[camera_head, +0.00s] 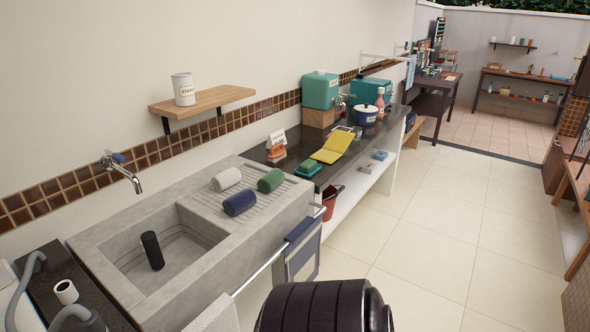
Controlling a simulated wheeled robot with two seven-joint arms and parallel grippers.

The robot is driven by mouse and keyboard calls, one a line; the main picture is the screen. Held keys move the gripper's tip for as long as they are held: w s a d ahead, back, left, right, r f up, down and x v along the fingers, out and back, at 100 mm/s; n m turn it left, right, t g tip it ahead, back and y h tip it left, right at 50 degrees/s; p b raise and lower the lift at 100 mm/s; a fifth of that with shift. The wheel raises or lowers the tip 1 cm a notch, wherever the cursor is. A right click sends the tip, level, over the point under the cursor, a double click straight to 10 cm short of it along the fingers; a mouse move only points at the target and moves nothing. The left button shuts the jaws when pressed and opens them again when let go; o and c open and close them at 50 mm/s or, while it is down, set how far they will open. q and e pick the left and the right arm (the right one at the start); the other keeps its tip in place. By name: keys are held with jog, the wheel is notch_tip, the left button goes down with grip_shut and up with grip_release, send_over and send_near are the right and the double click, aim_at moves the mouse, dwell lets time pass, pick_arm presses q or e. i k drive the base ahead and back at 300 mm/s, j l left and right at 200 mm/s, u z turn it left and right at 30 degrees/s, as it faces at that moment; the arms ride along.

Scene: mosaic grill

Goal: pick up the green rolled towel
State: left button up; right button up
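The green rolled towel (271,180) lies on the ribbed drainboard of the concrete sink (195,198), near the right end of the drainboard. A white rolled towel (226,179) lies to its left and a dark blue rolled towel (240,203) lies in front and to the left of it. The green towel looks apart from both and nothing covers it. Neither of my grippers shows in the head view.
A towel rail (262,268) runs along the sink's front. A green sponge dish (307,169) and yellow item (333,146) sit on the dark counter. The tiled floor (440,225) at right is clear.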

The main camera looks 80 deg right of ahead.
aim_at(271, 179)
jog(key=z, duration=2.35)
jog(key=i+l+u, duration=0.1)
jog(key=u, duration=1.3)
jog(key=l+u, duration=0.3)
jog(key=l, duration=0.15)
jog(key=l+u, duration=0.25)
jog(key=l, duration=0.2)
jog(key=k+l+u, duration=0.1)
jog(key=l+u, duration=0.2)
jog(key=k+l+u, duration=0.15)
jog(key=l+u, duration=0.15)
jog(key=l, duration=0.2)
jog(key=k+l+u, duration=0.4)
jog(key=l+u, duration=0.15)
jog(key=l, duration=0.25)
